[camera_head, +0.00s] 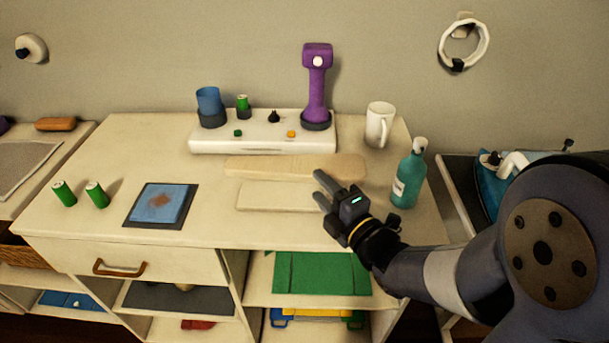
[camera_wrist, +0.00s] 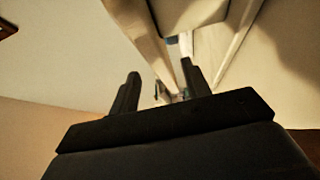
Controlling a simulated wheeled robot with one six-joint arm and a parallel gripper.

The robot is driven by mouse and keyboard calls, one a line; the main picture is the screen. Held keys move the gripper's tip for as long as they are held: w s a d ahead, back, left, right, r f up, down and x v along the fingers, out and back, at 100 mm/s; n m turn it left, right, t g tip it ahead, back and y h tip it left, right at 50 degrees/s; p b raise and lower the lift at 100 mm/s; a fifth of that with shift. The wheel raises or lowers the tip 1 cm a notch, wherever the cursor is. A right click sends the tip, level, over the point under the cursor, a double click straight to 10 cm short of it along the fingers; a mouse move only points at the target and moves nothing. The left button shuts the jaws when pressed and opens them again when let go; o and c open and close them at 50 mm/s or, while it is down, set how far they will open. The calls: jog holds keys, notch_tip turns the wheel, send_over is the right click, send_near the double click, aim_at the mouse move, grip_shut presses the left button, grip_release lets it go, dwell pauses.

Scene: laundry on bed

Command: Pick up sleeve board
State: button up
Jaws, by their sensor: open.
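The sleeve board (camera_head: 285,166) lies on the cabinet top, in front of the white console. It shows as a long beige upper board with a rounded right end and a paler flat piece (camera_head: 275,196) in front of and below it. My gripper (camera_head: 320,188) is at the board's right part, its fingers pointing left and spread apart. It looks empty; whether the fingers touch the board I cannot tell. In the wrist view my gripper (camera_wrist: 160,71) is open, with pale surfaces and edges beyond it; which of these belong to the board is unclear.
A white console (camera_head: 235,146) with a purple handheld device (camera_head: 317,85) stands behind. A white mug (camera_head: 378,127) and a teal bottle (camera_head: 409,178) stand right, the bottle close to my arm.

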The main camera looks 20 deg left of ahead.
aim_at(310, 179)
jog(key=shift+p+x, duration=0.7)
jog(key=shift+x, duration=2.35)
jog(key=shift+s+a, duration=0.15)
jog(key=shift+s, duration=0.05)
grip_shut()
jog(key=shift+r, duration=0.1)
